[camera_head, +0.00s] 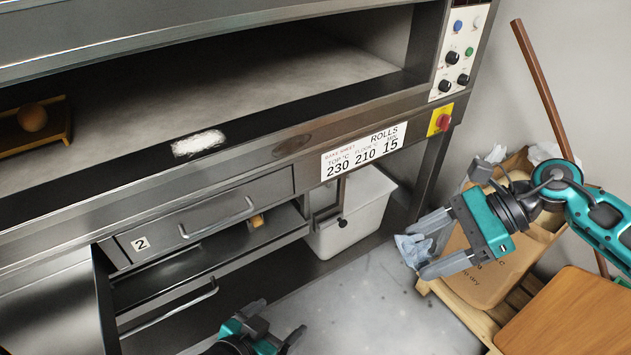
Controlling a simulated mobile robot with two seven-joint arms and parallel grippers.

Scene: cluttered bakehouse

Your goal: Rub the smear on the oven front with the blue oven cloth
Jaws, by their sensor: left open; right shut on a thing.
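The oven front (240,165) runs diagonally across the left and middle. A dark brownish smear (291,147) marks its metal face, left of the bake sheet label. A white, floury patch (198,142) lies on the dark ledge further left. My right gripper (418,250) is shut on a crumpled pale blue cloth (412,246), held to the right of and below the oven front, apart from it. The fingers hide part of the cloth. My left gripper (280,321) is open and empty at the bottom edge, below the drawers.
An open drawer (195,251) and a door (55,310) stick out below the oven. A white bin (362,215) stands under it. Sacks on a pallet (485,325), a wooden board (565,320) and a leaning pole (540,80) crowd the right.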

